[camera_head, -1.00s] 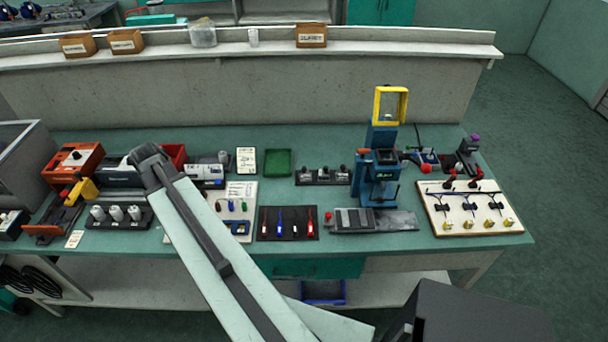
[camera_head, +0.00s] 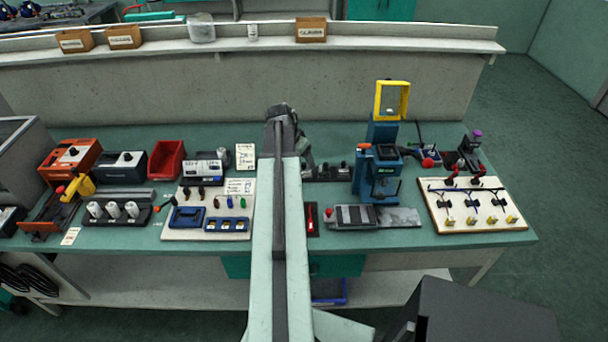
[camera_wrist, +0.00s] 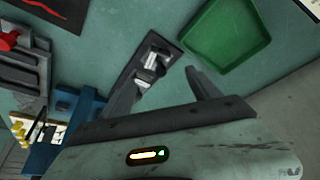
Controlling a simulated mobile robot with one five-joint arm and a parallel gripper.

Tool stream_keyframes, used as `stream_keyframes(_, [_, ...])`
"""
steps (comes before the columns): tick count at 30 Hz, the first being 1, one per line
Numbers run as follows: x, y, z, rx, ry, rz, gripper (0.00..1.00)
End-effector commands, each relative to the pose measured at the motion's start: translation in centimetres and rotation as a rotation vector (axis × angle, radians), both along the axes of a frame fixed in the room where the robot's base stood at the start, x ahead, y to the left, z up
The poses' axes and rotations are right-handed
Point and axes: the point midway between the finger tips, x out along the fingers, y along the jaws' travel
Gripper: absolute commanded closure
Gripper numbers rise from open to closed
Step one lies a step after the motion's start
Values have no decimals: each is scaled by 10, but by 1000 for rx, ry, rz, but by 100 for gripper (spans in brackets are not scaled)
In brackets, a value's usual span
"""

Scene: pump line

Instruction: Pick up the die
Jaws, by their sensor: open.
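A dark rack (camera_head: 340,174) with small metal-topped pieces stands on the bench left of the blue press; my arm covers its left end. The rack also shows in the wrist view (camera_wrist: 133,80), with shiny pieces (camera_wrist: 149,62) that look like dies; I cannot tell for certain which one is the die. In the wrist view my gripper (camera_wrist: 165,78) is open, its two fingers apart, with nothing seen between them. The left finger overlaps the rack's near end in the picture. In the head view my arm hides most of the gripper.
The blue press (camera_head: 380,170) with a yellow frame (camera_head: 391,100) stands right of the rack. A green tray (camera_wrist: 220,35) lies beside the rack in the wrist view. A pale board with red-handled clamps (camera_head: 475,205) lies at the right. Bare bench shows between rack and green tray.

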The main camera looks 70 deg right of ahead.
Motion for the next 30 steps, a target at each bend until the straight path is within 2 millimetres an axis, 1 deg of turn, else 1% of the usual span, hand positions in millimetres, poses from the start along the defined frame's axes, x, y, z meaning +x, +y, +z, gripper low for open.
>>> stream_keyframes(2, [-1, -1, -6, 0, 0, 0, 29])
stream_keyframes(9, [-6, -12, -46, 0, 0, 1, 29])
stream_keyframes(10, [-6, -13, -49, 0, 0, 2, 29])
stream_keyframes(12, [-7, -15, -51, 0, 0, 2, 29])
stream_keyframes(18, [-7, -15, -47, 0, 0, 2, 29])
stream_keyframes(20, [-7, -15, -47, 0, 1, 3, 45])
stream_keyframes(21, [-7, -15, -47, 0, 1, 3, 56])
stream_keyframes(23, [-7, -15, -47, 0, 1, 2, 73])
stream_keyframes(24, [-7, -15, -47, 0, 1, 3, 84])
stream_keyframes(26, [-7, -15, -47, 0, 1, 3, 100])
stream_keyframes(30, [-7, -15, -47, 0, 1, 3, 100])
